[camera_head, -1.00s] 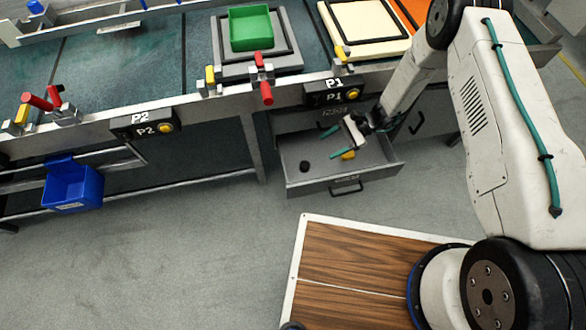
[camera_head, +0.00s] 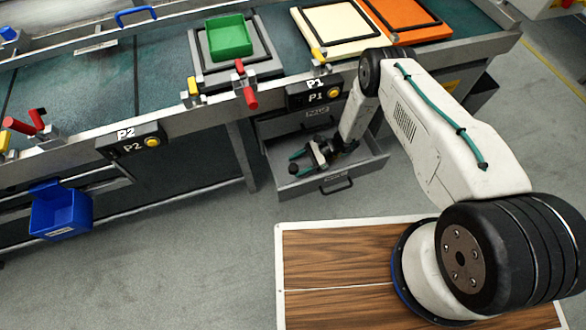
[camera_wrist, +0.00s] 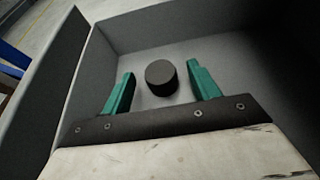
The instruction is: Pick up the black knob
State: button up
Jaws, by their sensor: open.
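The black knob (camera_wrist: 161,77) is a short dark cylinder on the grey floor of an open drawer. In the wrist view it stands between the two green fingers of my gripper (camera_wrist: 160,88), with a gap on each side. In the head view the black knob (camera_head: 293,169) is a small dark spot at the left of the drawer, by the fingertips of my gripper (camera_head: 297,163). My gripper is open and holds nothing. The drawer (camera_head: 345,187) is pulled out under the bench.
The drawer walls (camera_wrist: 195,35) rise close around my gripper. The bench edge (camera_head: 195,122) runs above the drawer, with a P1 panel (camera_head: 315,93) on it. A green bin (camera_head: 229,37) stands on the bench. A blue bin (camera_head: 60,212) hangs at the left.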

jog(key=shift+x, duration=1.25)
jog(key=c, duration=1.1)
jog(key=shift+o, duration=0.2)
